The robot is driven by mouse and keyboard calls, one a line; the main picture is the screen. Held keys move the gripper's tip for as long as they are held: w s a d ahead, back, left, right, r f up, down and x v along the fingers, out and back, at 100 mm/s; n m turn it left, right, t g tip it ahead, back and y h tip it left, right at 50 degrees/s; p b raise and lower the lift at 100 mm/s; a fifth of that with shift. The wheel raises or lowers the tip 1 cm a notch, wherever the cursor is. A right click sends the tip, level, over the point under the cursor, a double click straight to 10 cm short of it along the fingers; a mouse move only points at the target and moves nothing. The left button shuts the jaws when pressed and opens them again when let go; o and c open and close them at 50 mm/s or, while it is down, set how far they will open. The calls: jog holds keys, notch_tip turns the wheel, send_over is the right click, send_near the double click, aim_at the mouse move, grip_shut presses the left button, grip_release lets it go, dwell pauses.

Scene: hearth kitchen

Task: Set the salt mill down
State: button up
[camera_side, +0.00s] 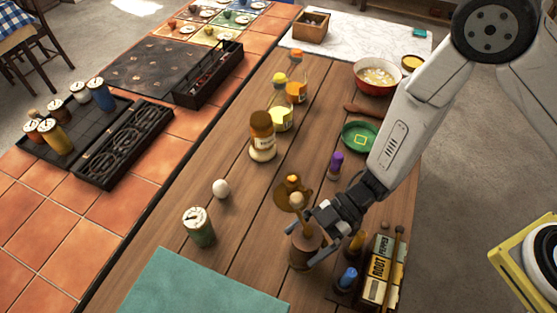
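The salt mill appears to be the brown wooden mill (304,254) with a pale round knob, near the front of the plank table. It stands about upright. My gripper (309,228) reaches in from the right, with its fingers on both sides of the mill's upper body, and looks shut on it. The fingers hide part of the mill. I cannot tell whether its base touches the table.
A teal mat (205,285) lies at front left. Bare planks show between the jar and the mill.

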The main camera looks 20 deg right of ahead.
jog(key=shift+r, duration=0.2)
jog(key=shift+w+d+r, duration=0.1)
jog(key=shift+d, duration=0.1)
jog(key=v, duration=1.1)
jog(key=shift+d, duration=0.25)
dwell(0.5)
